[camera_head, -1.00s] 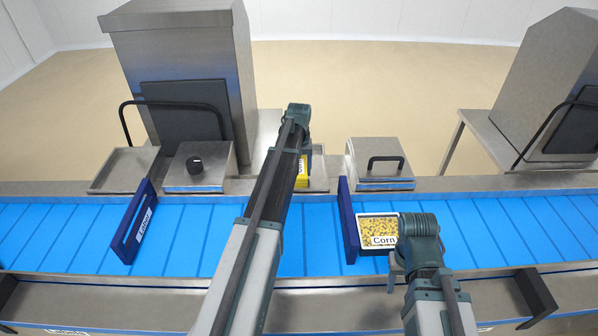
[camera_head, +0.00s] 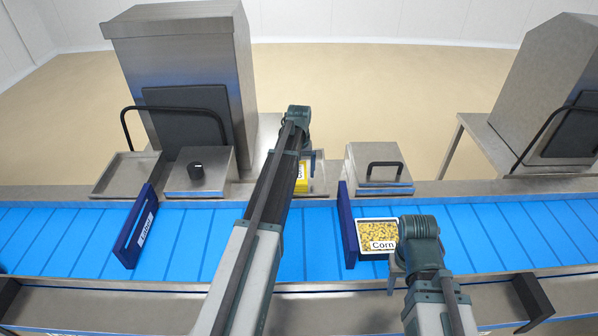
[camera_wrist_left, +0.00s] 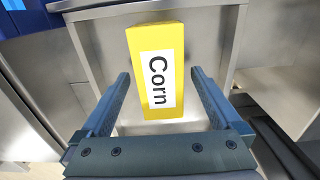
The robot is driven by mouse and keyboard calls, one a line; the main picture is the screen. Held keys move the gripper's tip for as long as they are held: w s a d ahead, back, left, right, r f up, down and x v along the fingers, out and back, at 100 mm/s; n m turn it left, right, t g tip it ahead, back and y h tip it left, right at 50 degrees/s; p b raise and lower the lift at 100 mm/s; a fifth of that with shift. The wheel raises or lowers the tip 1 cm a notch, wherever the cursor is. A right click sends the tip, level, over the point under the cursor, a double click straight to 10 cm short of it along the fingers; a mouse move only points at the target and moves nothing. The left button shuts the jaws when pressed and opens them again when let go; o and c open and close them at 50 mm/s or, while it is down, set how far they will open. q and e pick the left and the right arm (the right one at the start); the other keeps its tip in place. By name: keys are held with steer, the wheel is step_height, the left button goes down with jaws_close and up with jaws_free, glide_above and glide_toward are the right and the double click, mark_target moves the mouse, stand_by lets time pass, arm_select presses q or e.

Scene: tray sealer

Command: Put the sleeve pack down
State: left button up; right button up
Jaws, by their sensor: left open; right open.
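The sleeve pack is a yellow box (camera_wrist_left: 158,70) with a white "Corn" label. It lies in a shallow metal tray (camera_wrist_left: 92,62) in the left wrist view. In the head view only part of the yellow pack (camera_head: 302,176) shows beside my left arm. My left gripper (camera_wrist_left: 160,74) is open, with one finger on each side of the pack and a visible gap to both sides. My right gripper (camera_head: 396,266) is open, low beside a tray of corn (camera_head: 363,240) on the blue belt; its fingers are mostly hidden.
The blue belt (camera_head: 190,240) crosses the front, with a dark blue gate (camera_head: 347,225) left of the corn tray and another gate (camera_head: 135,228) further left. A lidded metal box with a handle (camera_head: 378,168) and a knobbed box (camera_head: 197,172) flank the pack's place. A tall steel machine (camera_head: 180,50) stands behind.

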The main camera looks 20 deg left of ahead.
arm_select(q)
step_height(320, 180, up, 11)
steer(key=p, duration=0.9)
steer(key=shift+f+p, duration=0.2)
steer(key=shift+p, duration=0.15)
steer(key=s+d+m+y, duration=0.1)
steer(key=s+d+m, duration=0.7)
steer(key=s+d, duration=2)
steer(key=shift+s+d+m, duration=0.15)
steer(key=shift+d+m, duration=0.1)
steer(key=shift+m, duration=0.15)
